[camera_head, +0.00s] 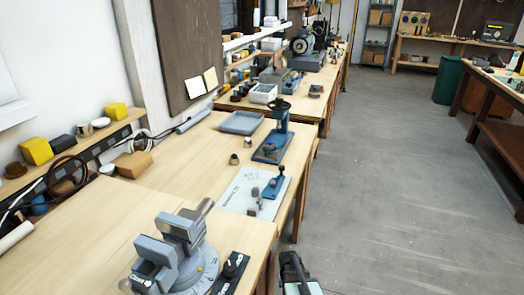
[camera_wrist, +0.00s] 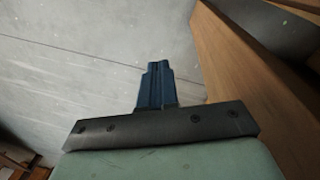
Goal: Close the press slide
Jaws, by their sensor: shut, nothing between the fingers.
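A blue press (camera_head: 283,124) with a dark round knob on top and a flat blue base stands near the right edge of the bench. Its slide is too small to tell how far it is open. A smaller blue fixture (camera_head: 279,181) with a dark knob stands on a pale printed sheet (camera_head: 240,192) in front of the press. My gripper (camera_wrist: 157,67) is shut and empty, with its blue fingers together over the grey floor beside a wooden bench part. My arm shows at the bottom of the head view, right of the bench edge, well apart from the press.
A grey vise (camera_head: 177,254) on a round base stands at the near end of the bench (camera_head: 110,205). A blue-grey tray (camera_head: 241,122) and small dark parts lie near the press. Boxes and cables line the wall at left. The floor (camera_head: 390,200) to the right is clear.

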